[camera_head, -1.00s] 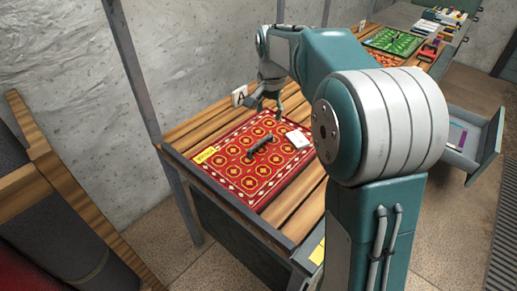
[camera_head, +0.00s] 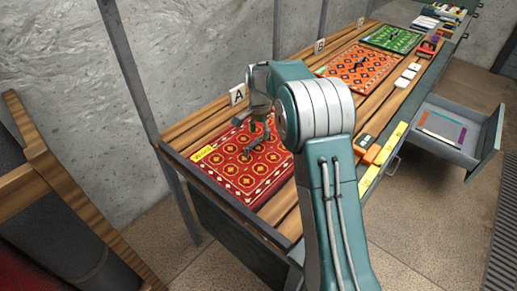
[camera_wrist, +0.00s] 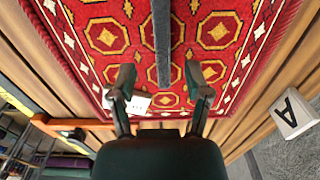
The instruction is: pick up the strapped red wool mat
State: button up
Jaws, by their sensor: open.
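The red wool mat (camera_head: 225,170) lies flat at the near end of the slatted wooden bench, with cream and orange medallions and a yellow label (camera_head: 203,153). It fills much of the wrist view (camera_wrist: 235,68). A dark strap handle (camera_wrist: 161,40) runs along the mat's middle. My gripper (camera_head: 257,132) is above the mat near the handle, and my arm hides the mat's right part. In the wrist view my gripper (camera_wrist: 161,88) is open and empty, with one finger on each side of the handle's line. I cannot tell how far above it the fingertips are.
A white tag "A" (camera_head: 237,94) stands behind the mat. An orange mat (camera_head: 362,68) and a green mat (camera_head: 392,39) lie farther along the bench. An open drawer (camera_head: 450,130) juts out at the right. A metal post (camera_head: 135,75) rises at the left.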

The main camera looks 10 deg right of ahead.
aim_at(258, 139)
jog(key=f, duration=0.4)
jog(key=shift+a+f, duration=0.15)
jog(key=shift+a, duration=0.25)
jog(key=shift+d, duration=0.15)
grip_shut()
